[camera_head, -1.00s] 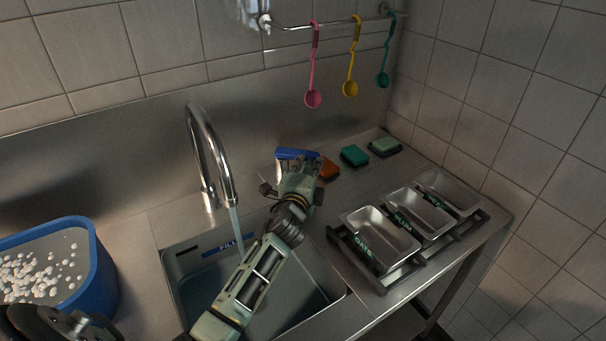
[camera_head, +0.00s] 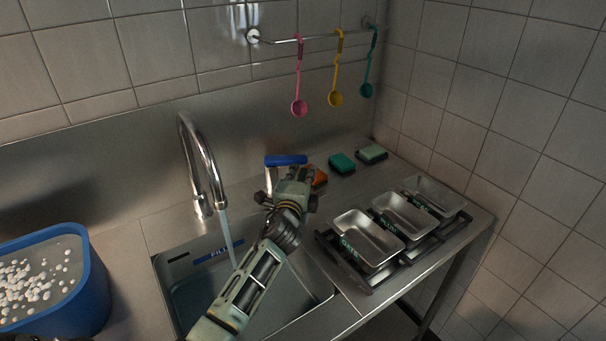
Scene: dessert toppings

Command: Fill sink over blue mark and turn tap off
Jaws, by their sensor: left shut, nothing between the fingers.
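The chrome tap (camera_head: 205,165) arches over the steel sink (camera_head: 160,285). A thin stream of water (camera_head: 227,235) runs from its spout into the sink. A blue mark with lettering (camera_head: 226,254) shows on the sink's back wall. Water seems to stand in the sink, but my arm hides part of it and its exact level against the mark is unclear. The tap's blue lever (camera_head: 286,160) stands right of the spout. My left gripper (camera_head: 284,182) is shut and empty, just in front of and below the lever. I cannot tell whether they touch. My right gripper is out of view.
A blue tub (camera_head: 92,290) with white pieces stands at the left. Labelled steel trays (camera_head: 366,237) sit in a rack at right. Spoons hang from a rail (camera_head: 315,39).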

